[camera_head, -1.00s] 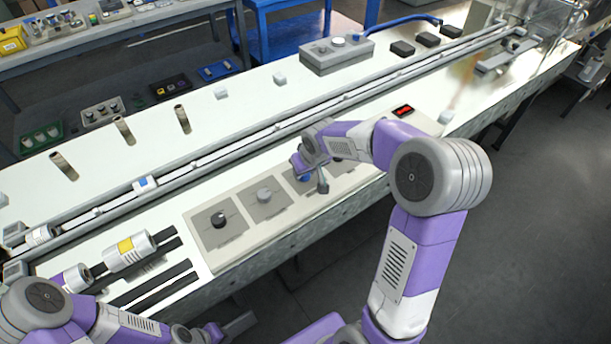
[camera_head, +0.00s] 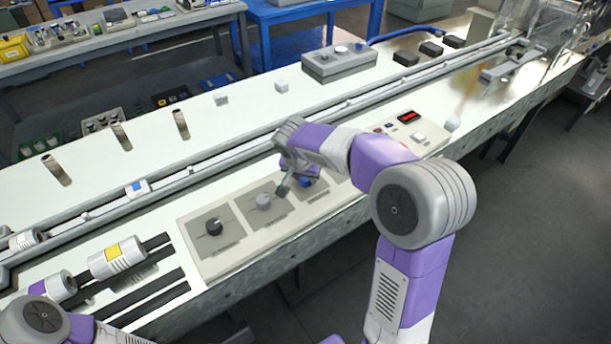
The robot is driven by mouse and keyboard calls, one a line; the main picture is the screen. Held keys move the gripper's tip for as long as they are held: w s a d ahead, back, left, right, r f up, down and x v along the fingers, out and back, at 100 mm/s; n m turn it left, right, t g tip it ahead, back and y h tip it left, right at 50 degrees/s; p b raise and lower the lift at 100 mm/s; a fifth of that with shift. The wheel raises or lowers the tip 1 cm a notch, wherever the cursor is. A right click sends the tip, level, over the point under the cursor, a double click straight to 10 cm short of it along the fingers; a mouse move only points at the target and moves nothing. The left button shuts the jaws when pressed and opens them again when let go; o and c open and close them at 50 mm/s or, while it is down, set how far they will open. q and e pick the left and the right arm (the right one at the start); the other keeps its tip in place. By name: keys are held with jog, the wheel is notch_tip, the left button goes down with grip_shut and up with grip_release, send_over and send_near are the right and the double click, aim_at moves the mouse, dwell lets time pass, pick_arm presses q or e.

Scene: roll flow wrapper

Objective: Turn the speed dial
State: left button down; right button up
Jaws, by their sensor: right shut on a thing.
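A pale control panel (camera_head: 236,247) lies along the front of the long bench, with a row of dials on square plates. The panel area behind my right forearm is hidden. The dial labels are too small to read. My left arm shows at the lower left, but its gripper is out of frame.
A red display (camera_head: 408,117) and buttons sit at the panel's right end. A long rail (camera_head: 215,163) runs behind the panel. Printed rolls (camera_head: 117,256) on dark bars lie at the left. A grey box with knobs (camera_head: 339,66) stands further back.

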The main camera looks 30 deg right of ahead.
jog(key=shift+f+m, duration=0.1)
jog(key=shift+m, duration=0.2)
jog(key=o, duration=1)
jog(key=p+v, duration=0.2)
jog(key=v, duration=0.5)
jog(key=shift+a+r+p, duration=0.1)
jog(key=shift+r+p, duration=0.25)
